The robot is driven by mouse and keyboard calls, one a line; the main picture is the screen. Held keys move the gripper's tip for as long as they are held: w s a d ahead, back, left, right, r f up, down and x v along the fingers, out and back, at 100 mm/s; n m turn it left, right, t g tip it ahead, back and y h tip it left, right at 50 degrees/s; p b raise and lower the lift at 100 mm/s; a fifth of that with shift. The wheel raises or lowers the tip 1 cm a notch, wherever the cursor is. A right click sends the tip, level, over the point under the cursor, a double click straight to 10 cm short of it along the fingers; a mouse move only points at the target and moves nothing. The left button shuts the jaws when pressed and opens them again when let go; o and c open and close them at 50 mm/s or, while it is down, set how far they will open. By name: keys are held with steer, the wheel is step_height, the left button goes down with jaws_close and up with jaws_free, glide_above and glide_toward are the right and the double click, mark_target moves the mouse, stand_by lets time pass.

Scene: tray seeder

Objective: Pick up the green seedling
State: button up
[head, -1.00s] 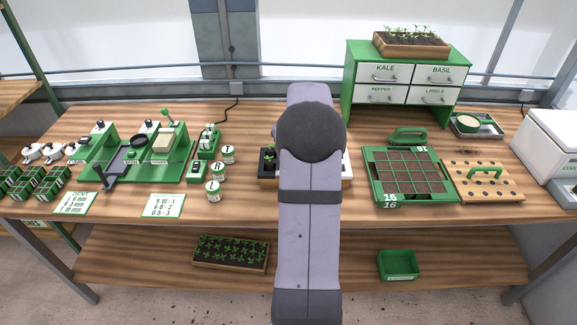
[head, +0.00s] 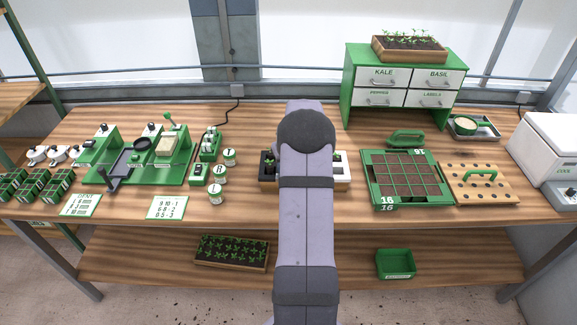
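A small green seedling (head: 269,157) shows just left of my arm, in a dark cell of a low wooden tray (head: 266,186). Another small green seedling (head: 337,157) shows just right of my arm, over a dark cell beside a white part of the same tray. My arm covers the middle of this tray, so I cannot see whether more seedlings stand there. My gripper is hidden behind my own arm. I cannot see its fingers or whether it touches a seedling.
Right of the arm lies a green-framed seed tray (head: 408,178), then a wooden dibber board (head: 482,183) with a green handle. White pots (head: 217,173) and a green seeder machine (head: 140,162) stand to the left. A drawer cabinet (head: 352,80) stands at the back.

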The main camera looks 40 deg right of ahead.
steer(key=shift+w+f, duration=0.1)
steer(key=shift+f, duration=0.2)
jaws_close()
steer(key=shift+r, duration=0.1)
